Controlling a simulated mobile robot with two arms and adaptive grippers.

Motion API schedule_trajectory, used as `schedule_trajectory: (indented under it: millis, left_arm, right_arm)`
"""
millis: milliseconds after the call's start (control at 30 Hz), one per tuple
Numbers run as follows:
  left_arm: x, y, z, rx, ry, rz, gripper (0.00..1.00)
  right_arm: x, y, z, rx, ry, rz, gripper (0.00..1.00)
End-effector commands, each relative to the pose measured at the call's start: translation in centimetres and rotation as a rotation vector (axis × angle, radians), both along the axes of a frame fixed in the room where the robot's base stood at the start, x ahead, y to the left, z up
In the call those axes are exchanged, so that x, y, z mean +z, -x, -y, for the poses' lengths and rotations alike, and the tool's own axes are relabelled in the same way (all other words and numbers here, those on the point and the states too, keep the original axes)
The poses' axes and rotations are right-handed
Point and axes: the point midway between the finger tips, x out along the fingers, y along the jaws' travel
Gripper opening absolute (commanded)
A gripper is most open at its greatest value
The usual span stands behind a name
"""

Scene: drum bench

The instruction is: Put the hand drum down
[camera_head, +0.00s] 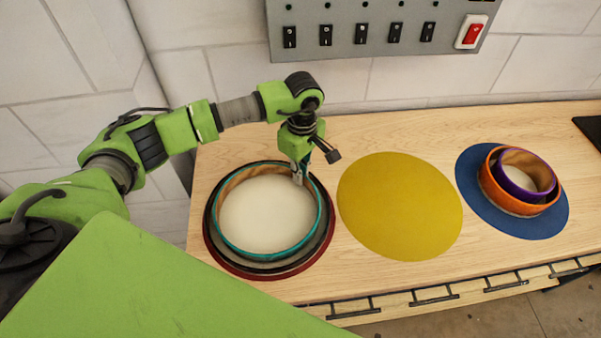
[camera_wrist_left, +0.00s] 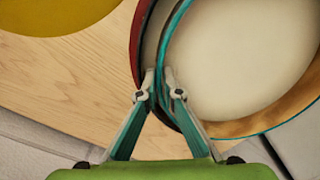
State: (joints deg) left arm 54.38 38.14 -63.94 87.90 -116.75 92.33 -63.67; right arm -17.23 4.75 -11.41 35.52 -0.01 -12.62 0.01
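A teal-rimmed hand drum (camera_head: 268,213) with a pale round head is at the left of the bench. It sits within the outline of a wider dark and red ring (camera_head: 246,268); I cannot tell whether they touch. My left gripper (camera_head: 300,174) is at the far right part of the teal rim. In the left wrist view, the fingers (camera_wrist_left: 163,94) lie on either side of the teal drum's wall (camera_wrist_left: 165,60) and appear closed on it. The red outer edge (camera_wrist_left: 136,48) is beside the left finger. My right gripper is not in view.
A bare yellow disc (camera_head: 400,206) lies right of the drum. Farther right, a blue disc (camera_head: 548,222) bears an orange ring (camera_head: 490,186) with a purple-rimmed one (camera_head: 526,194) in it. A grey switch panel (camera_head: 375,40) hangs on the wall behind.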

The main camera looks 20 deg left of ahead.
Motion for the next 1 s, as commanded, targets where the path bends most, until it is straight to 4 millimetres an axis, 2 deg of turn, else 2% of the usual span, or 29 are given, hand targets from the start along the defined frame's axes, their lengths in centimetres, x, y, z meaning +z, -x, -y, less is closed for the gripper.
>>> schedule_trajectory:
  millis: [333,467,500,567,800,1000]
  left_arm:
    - [0.2,0.0,0.0,0.0,0.0,0.0,0.11]
    - [1.0,0.0,0.0,0.001,0.001,0.0,0.11]
    - [1.2,-0.1,0.0,0.0,0.001,0.003,0.11]
    - [2.1,-0.2,0.0,0.0,0.003,0.005,0.11]
    - [7.5,-0.3,0.0,0.0,0.001,0.006,0.11]
    - [11.1,-0.4,0.1,0.001,0.0,0.004,0.11]
  right_arm:
    - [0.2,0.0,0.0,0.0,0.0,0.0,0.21]
    - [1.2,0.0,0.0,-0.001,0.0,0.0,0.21]
    - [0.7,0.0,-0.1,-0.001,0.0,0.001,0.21]
    - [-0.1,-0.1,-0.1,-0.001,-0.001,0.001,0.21]
    - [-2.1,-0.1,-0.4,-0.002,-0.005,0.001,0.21]
    - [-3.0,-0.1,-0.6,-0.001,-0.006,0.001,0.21]
